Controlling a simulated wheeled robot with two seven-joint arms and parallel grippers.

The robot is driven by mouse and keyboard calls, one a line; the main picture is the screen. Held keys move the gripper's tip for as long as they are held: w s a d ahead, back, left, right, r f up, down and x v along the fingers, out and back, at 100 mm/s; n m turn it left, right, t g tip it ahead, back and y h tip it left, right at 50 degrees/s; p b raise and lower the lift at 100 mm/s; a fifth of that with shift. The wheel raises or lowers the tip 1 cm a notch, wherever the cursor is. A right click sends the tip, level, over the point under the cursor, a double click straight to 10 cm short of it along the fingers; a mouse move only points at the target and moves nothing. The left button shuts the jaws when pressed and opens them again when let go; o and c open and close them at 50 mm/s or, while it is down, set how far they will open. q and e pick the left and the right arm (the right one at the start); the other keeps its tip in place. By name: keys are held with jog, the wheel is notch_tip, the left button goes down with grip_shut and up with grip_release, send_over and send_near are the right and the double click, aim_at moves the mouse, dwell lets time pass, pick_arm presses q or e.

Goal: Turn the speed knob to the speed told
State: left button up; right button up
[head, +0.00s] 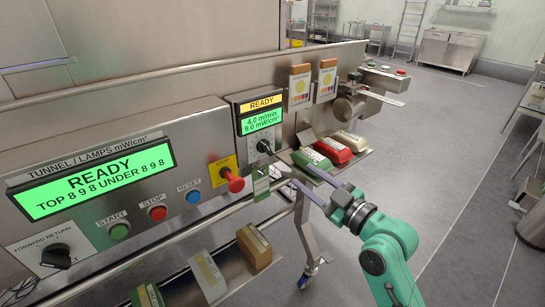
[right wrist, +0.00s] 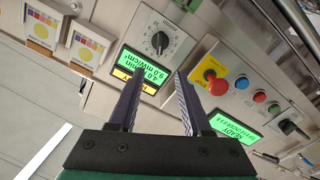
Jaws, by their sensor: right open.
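The speed knob (head: 264,146) is a dark round knob with a pale pointer line, under the small READY display (head: 261,117) that reads 4.0 m/min and 9.0 mW/cm². In the right wrist view the knob (right wrist: 160,42) sits on a pale plate with a printed scale, and its picture is upside down. My right gripper (head: 298,172) is open and empty, to the right of and below the knob in the head view. In the right wrist view its fingertips (right wrist: 161,72) lie apart on either side of the line to the knob, not touching it. My left gripper is out of view.
A red emergency button (head: 233,181) stands out left of the knob, near a large READY panel (head: 92,181) and several buttons. Red, green and white packs (head: 335,148) lie on a shelf right of the knob. A green tag (head: 261,186) hangs below the knob.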

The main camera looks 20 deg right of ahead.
aim_at(269, 150)
jog(key=p+x, duration=0.1)
jog(key=x, duration=1.3)
jog(key=shift+w+d, duration=0.1)
jog(key=shift+w, duration=0.05)
grip_shut()
